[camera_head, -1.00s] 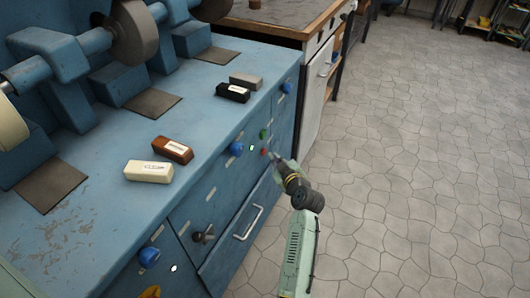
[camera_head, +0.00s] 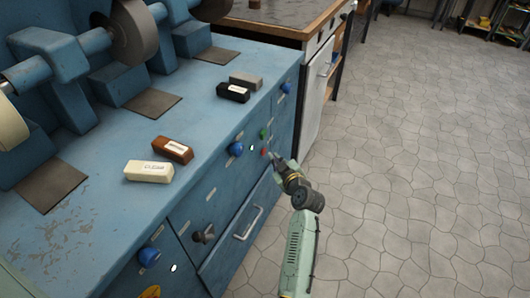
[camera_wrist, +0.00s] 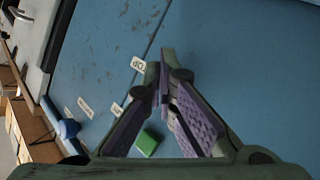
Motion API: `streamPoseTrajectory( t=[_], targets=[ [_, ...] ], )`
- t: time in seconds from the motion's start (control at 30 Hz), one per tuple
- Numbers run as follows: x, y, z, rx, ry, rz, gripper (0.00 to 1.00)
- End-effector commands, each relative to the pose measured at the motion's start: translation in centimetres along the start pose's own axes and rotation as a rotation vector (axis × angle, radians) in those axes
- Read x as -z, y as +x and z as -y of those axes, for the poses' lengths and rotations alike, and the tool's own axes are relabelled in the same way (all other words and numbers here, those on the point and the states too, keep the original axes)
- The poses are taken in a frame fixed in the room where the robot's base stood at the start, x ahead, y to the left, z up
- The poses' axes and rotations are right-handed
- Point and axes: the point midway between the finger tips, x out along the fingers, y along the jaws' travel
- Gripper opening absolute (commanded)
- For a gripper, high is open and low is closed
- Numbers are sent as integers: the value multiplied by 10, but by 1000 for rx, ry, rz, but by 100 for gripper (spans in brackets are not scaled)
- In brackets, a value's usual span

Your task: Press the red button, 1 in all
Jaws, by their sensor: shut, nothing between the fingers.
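The red button (camera_head: 264,152) is a small red spot on the blue front panel of the bench, just below the green button (camera_head: 264,134). My gripper (camera_head: 273,156) is just right of the red button in the head view, its fingers pointing at the panel. Whether it touches the button cannot be told. In the wrist view my gripper (camera_wrist: 162,82) is shut and empty, its fingertips together in front of the blue panel. The green button (camera_wrist: 148,143) shows there beneath the fingers. The red button is not visible in the wrist view, perhaps hidden by the fingers.
Blue knobs (camera_head: 236,148) and a drawer handle (camera_head: 248,222) stick out of the panel near my gripper. Several blocks, among them a brown one (camera_head: 173,150) and a cream one (camera_head: 149,171), lie on the bench top (camera_head: 105,215). The tiled floor (camera_head: 420,170) at right is clear.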

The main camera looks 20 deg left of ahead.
Motion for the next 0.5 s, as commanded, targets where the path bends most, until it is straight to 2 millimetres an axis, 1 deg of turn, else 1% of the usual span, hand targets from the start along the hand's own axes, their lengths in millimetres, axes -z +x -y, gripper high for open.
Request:
streamPoseTrajectory(
  t=[0.5],
  targets=[
    [4,6,4,0,0,0,0]
  ],
)
